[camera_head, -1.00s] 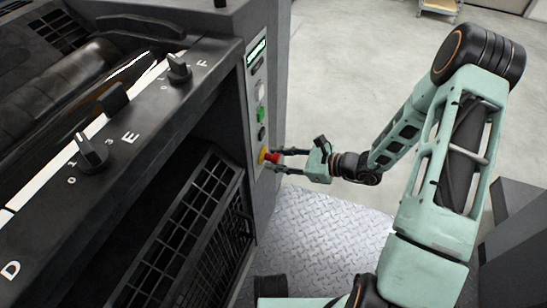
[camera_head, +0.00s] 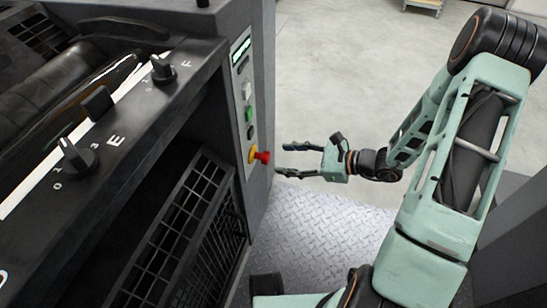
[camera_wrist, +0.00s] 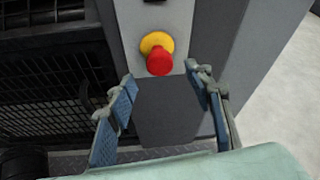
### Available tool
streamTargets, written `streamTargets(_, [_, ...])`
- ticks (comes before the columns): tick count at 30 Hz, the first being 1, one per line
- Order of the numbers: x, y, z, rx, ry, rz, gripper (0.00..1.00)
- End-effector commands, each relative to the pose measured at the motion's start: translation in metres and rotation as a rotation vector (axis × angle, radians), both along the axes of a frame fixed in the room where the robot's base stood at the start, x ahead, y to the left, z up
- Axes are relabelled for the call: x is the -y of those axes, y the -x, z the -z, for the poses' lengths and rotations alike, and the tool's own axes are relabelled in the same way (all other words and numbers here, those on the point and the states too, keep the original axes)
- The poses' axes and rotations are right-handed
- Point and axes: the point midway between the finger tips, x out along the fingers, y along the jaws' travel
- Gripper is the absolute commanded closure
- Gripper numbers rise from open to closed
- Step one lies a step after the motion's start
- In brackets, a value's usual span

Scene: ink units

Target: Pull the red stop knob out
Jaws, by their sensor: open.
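The red stop knob (camera_head: 263,157) sticks out from a yellow base (camera_head: 252,154) low on the light control strip of the dark machine. In the wrist view the red knob (camera_wrist: 159,62) and its yellow base (camera_wrist: 155,42) are in plain sight, above and between the fingertips. My gripper (camera_head: 280,160) is open and empty, to the right of the knob in the head view, with its fingertips apart from it. In the wrist view my gripper (camera_wrist: 162,82) shows both fingers spread wide, with nothing between the pads.
Above the knob on the strip are a dark button (camera_head: 250,132), a green button (camera_head: 249,114), a pale button (camera_head: 247,91) and a small display (camera_head: 241,52). A black grille (camera_head: 180,235) lies left. Open floor (camera_head: 345,60) lies beyond the gripper; a metal tread plate (camera_head: 315,225) is below.

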Motion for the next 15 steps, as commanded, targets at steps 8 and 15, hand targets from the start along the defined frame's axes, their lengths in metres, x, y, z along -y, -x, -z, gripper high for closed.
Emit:
streamTargets(8, [0.038,0.017,-0.017,0.001,0.001,0.002,0.53])
streamTargets(15, [0.045,0.022,-0.020,-0.001,-0.002,0.001,0.53])
